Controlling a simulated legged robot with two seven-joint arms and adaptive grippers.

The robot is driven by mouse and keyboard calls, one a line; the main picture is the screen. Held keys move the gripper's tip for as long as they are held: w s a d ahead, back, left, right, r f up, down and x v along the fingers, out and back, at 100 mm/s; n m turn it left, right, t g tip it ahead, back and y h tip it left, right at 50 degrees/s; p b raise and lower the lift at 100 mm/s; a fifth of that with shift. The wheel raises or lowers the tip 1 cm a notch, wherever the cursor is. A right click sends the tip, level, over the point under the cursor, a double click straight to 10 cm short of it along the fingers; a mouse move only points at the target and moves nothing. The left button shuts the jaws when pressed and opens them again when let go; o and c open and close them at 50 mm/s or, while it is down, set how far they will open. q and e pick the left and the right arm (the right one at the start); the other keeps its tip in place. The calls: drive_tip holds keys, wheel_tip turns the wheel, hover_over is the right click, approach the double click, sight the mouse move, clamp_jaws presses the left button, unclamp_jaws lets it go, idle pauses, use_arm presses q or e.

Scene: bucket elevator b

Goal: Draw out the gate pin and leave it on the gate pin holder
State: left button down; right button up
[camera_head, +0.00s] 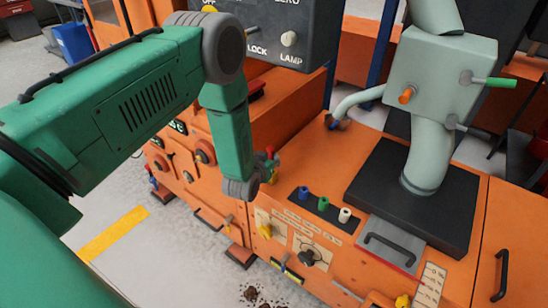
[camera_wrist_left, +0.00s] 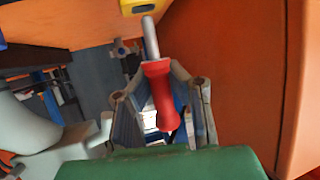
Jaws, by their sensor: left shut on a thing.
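A red-handled pin (camera_wrist_left: 160,95) with a bare metal shank shows in the left wrist view; I take it for the gate pin. Its shank runs up to a yellow piece (camera_wrist_left: 139,5) at the top edge; whether it sits inside that piece is unclear. My left gripper (camera_wrist_left: 162,108) is shut on the red handle, one finger on each side. In the head view the left wrist hangs beside the orange machine, and the gripper is mostly hidden behind it. I cannot pick out the gate pin holder for certain. My right gripper is not in view.
The orange cabinet top carries a dark strip with blue, green and white pegs (camera_head: 323,203). A grey-green pipe unit (camera_head: 440,75) stands on a black plate (camera_head: 400,200). A dark switch box (camera_head: 290,35) hangs above. Knobs and handles line the front.

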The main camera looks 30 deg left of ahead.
use_arm(q)
drive_tip(key=shift+d, duration=0.25)
drive_tip(key=shift+d+r, duration=0.2)
drive_tip(key=shift+d, duration=0.25)
drive_tip(key=shift+a+f, duration=0.15)
drive_tip(key=shift+a, duration=0.35)
drive_tip(key=shift+d+r, duration=0.3)
drive_tip(key=shift+d, duration=0.15)
drive_tip(key=shift+r, duration=0.1)
drive_tip(key=shift+a, duration=0.75)
drive_tip(key=shift+a+f, duration=0.3)
drive_tip(key=shift+a, duration=0.15)
drive_tip(key=shift+d+f, duration=0.2)
drive_tip(key=shift+d, duration=0.2)
drive_tip(key=shift+a+f+b, duration=0.1)
drive_tip(key=shift+f+b, duration=0.25)
drive_tip(key=shift+b, duration=0.05)
drive_tip(key=shift+a+r, duration=0.1)
drive_tip(key=shift+a, duration=0.05)
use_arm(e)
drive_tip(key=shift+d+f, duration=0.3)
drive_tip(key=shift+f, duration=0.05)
